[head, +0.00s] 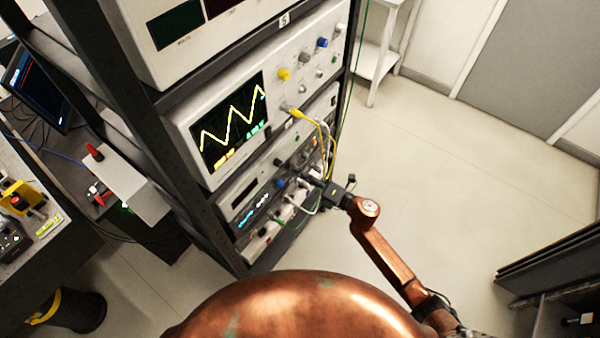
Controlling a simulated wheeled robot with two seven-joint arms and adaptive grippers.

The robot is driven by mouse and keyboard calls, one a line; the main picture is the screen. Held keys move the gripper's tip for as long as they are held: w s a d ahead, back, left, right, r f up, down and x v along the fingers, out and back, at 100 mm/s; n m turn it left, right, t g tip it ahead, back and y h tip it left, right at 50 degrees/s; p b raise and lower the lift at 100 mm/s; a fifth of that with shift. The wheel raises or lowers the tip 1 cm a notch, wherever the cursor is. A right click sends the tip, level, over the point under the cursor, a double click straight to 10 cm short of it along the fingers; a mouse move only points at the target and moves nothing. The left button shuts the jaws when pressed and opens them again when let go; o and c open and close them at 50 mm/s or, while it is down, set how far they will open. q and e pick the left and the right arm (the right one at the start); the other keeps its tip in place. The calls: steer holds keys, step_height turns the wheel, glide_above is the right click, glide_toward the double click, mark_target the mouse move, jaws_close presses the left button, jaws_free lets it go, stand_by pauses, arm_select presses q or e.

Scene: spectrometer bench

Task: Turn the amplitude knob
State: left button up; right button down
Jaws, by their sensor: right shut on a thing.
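The signal generator (240,197) with a blue digit display sits in the rack below the oscilloscope. Its front has a blue knob (281,183) and a dark knob (279,162) near the display. My right gripper (306,180) is at the right part of this front panel, reached from the right. Its fingers are shut on a knob there, which I take as the amplitude knob; the fingers mostly hide it and its label cannot be read. My left gripper is not in view.
The oscilloscope (190,127) shows a yellow zigzag trace. Yellow and white cables (327,138) hang in front of the panels, close to my right gripper. The dark rack post (190,190) stands left of the instruments.

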steer(key=c, duration=1.8)
jaws_free()
steer(key=v, duration=1.2)
